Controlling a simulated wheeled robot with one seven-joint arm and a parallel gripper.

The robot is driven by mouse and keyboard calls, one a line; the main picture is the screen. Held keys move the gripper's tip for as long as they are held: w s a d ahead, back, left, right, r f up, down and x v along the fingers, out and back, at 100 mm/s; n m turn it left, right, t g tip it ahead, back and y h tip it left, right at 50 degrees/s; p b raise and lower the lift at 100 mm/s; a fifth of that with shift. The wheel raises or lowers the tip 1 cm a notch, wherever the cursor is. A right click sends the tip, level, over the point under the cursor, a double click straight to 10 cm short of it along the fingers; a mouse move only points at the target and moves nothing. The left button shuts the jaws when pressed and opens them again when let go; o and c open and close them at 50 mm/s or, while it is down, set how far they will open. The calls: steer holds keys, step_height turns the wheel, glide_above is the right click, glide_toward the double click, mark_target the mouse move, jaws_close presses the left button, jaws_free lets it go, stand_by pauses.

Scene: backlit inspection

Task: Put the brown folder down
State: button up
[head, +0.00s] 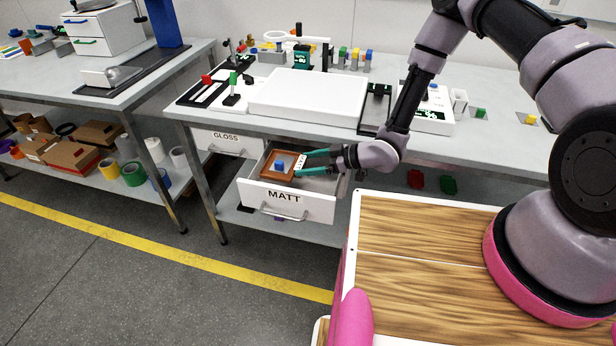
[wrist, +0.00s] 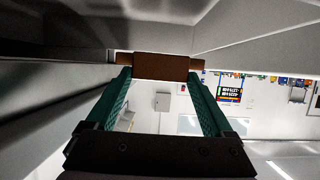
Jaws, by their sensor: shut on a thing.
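The brown folder (head: 266,173) is a flat, square brown piece in the open drawer marked MATT (head: 292,204). A small blue block (head: 280,165) shows at its middle. My gripper (head: 299,163) reaches into the drawer from the right, its two teal fingers at the folder's right side. In the wrist view the folder (wrist: 155,67) appears as a brown band across both fingertips, and my gripper (wrist: 158,78) is shut on it. Whether the folder rests on the drawer floor cannot be told.
The drawer walls stand close around my gripper. A shut drawer marked GLOSS (head: 226,137) is at its left. Above is the grey workbench (head: 430,146) with a white light panel (head: 308,95). A bench (head: 60,75) with boxes and tape rolls below stands at the left.

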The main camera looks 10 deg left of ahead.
steer(key=shift+f, duration=2.8)
steer(key=shift+f, duration=0.1)
steer(key=shift+f, duration=0.35)
steer(key=shift+f, duration=0.1)
steer(key=o, duration=1.1)
steer(key=shift+r, duration=0.35)
steer(key=w+v, duration=0.1)
steer(key=v, duration=1.1)
steer(key=shift+s+r, duration=0.35)
steer(key=shift+s, duration=0.1)
